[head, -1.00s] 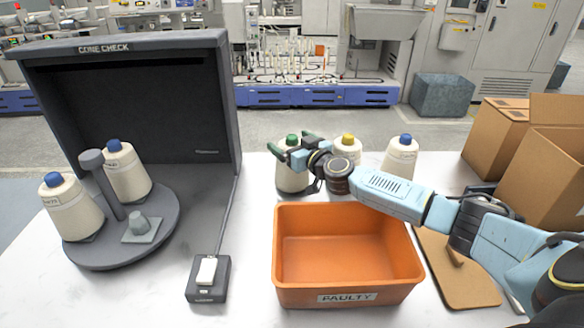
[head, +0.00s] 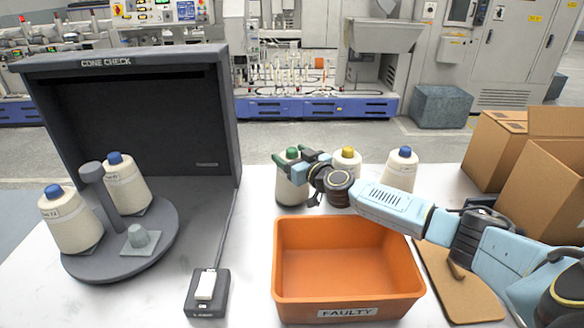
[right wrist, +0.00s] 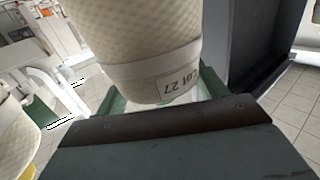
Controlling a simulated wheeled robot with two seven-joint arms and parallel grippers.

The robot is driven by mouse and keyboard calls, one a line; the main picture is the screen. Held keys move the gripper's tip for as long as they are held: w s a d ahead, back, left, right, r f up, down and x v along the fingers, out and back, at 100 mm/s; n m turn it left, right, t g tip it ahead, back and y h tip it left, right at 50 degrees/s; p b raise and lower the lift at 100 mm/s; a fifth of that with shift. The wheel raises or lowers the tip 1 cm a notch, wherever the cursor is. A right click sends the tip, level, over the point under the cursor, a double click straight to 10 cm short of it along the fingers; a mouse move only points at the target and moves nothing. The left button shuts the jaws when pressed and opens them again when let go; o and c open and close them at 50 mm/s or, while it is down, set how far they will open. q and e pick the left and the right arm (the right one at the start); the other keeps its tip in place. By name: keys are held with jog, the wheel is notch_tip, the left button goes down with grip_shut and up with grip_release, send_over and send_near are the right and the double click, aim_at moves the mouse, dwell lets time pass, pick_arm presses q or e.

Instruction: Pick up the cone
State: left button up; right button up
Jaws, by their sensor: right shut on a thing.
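A cream cone with a green tip (head: 291,186) stands upright at the back of the table, behind the orange bin. My right gripper (head: 300,161) reaches it from the right and is shut on its upper part. In the right wrist view the cone (right wrist: 135,45) fills the top middle, upside down, with a "LOT 27" label, between the green fingers (right wrist: 155,98). A yellow-tipped cone (head: 346,161) stands just to the right, partly hidden by my right arm. A blue-tipped cone (head: 401,171) stands further right. My left gripper is not in view.
The orange "FAULTY" bin (head: 347,299) is empty, in front of the cones. A dark "CONE CHECK" booth (head: 230,130) at left has a round turntable (head: 105,262) bearing two blue-tipped cones.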

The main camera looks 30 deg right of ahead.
notch_tip(320, 180, up, 10)
jog(key=p, duration=0.7)
jog(key=shift+r, duration=0.1)
notch_tip(320, 180, up, 20)
jog(key=p, duration=1.5)
